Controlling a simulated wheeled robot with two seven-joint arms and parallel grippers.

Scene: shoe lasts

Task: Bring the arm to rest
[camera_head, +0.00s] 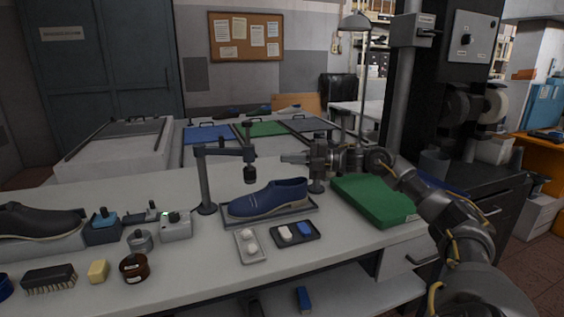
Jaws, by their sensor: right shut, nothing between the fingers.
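My right arm comes in from the right edge and reaches over the back of the white worktable (200,280). My right gripper (286,158) points left, above and behind the blue shoe, and is shut and empty. The blue shoe (268,198) sits on a dark tray (235,219) under a small post with a side arm (205,185). The gripper is apart from the shoe. My left gripper is not in view.
A green flat block (375,200) lies under my right forearm. Two small trays (250,258) (296,244) stand in front of the shoe. A dark shoe (38,222), a brush (48,279) and small devices (175,226) are at left. A machine column (402,90) rises behind my arm.

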